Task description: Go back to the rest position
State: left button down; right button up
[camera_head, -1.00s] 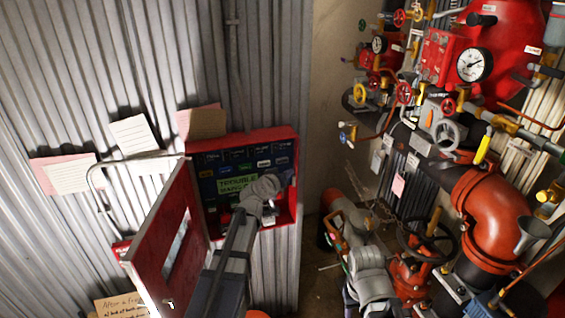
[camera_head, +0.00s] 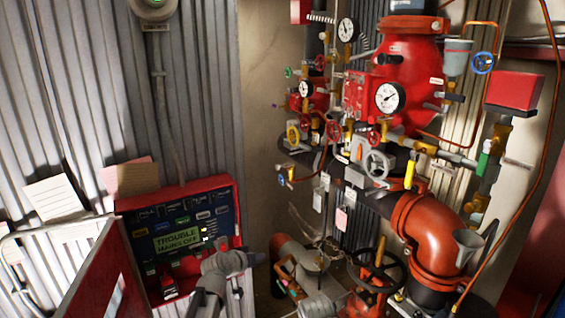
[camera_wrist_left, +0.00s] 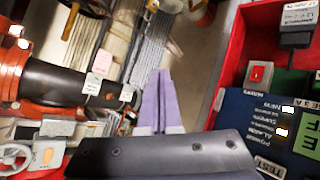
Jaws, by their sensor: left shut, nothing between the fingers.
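My left gripper (camera_head: 238,261) is in front of the lower right edge of the red control panel box (camera_head: 240,224) in the head view. In the left wrist view its two purple fingers (camera_wrist_left: 160,92) are pressed together with nothing between them. They point past the open box, apart from its buttons as far as I can tell. My right gripper is not in view.
The box's red door (camera_head: 97,278) stands open at the lower left. Red valves, gauges (camera_head: 390,97) and a thick orange pipe (camera_head: 432,235) crowd the right side. Paper notes (camera_head: 54,197) hang on the corrugated wall. A narrow floor gap separates box and pipes.

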pick_arm(q)
jog(key=s+d+f+m+g+b, duration=0.2)
jog(key=s+d+f+g+b, duration=0.15)
jog(key=s+d+f, duration=0.5)
jog(key=s+a+f+m+g+y+b, duration=0.1)
jog(key=s+f+g+y+b, duration=0.2)
jog(key=s+f, duration=0.3)
jog(key=s+a+f+m+g+y+b, duration=0.1)
jog(key=s+f+g+y+b, duration=0.2)
jog(key=s, duration=1.1)
notch_tip(320, 180, down, 3)
jog(key=shift+f+g, duration=0.2)
jog(key=shift+g, duration=0.55)
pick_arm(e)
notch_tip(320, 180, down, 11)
